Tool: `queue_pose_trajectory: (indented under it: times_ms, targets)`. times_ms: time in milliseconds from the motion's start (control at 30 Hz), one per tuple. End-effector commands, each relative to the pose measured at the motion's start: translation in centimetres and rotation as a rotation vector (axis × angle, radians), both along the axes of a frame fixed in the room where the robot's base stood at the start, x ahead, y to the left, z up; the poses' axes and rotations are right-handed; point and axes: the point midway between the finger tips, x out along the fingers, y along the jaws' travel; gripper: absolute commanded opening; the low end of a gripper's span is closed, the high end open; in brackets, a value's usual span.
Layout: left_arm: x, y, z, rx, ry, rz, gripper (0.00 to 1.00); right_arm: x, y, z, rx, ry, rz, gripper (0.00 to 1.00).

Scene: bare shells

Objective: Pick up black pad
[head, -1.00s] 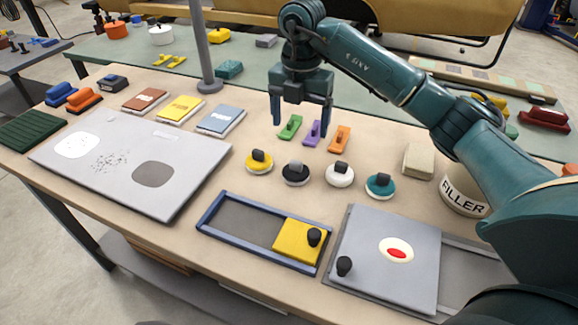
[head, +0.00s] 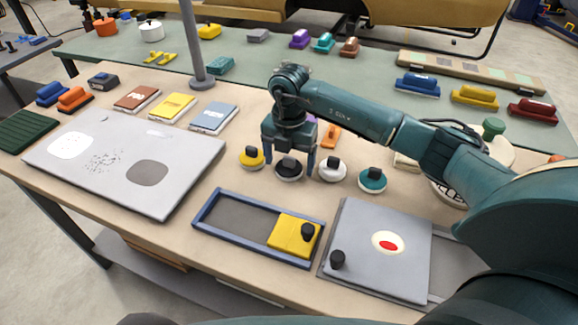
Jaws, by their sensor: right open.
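The black pad (head: 288,173), a round disc with a pale rim and a dark knob, sits on the beige table in a row of round pads. My right gripper (head: 289,167) is open and points down over it. One finger shows on each side of the pad's knob, the left one near the yellow pad and the right one near the white pad. I cannot tell whether the fingers touch the pad. My left gripper is not in view.
The yellow pad (head: 252,159) is close on the left; the white pad (head: 332,170) and teal pad (head: 372,181) are on the right. In front are a blue-framed tray (head: 224,228) and a grey panel (head: 385,270). A grey post (head: 194,45) stands behind left.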

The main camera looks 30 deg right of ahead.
Motion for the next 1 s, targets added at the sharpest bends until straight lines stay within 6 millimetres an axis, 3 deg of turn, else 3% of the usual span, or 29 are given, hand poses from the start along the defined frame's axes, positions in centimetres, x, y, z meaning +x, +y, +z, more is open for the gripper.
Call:
queue_pose_trajectory:
  times_ms: [133, 700, 1000]
  targets:
    - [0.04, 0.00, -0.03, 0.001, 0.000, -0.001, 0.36, 0.01, 0.02, 0.02, 0.000, 0.000, 0.000, 0.80]
    - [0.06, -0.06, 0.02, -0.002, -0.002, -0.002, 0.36, 0.01, 0.01, 0.07, 0.000, 0.000, 0.000, 0.34]
    - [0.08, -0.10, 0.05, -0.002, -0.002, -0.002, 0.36, 0.08, 0.00, 0.73, 0.000, -0.003, 0.000, 0.34]
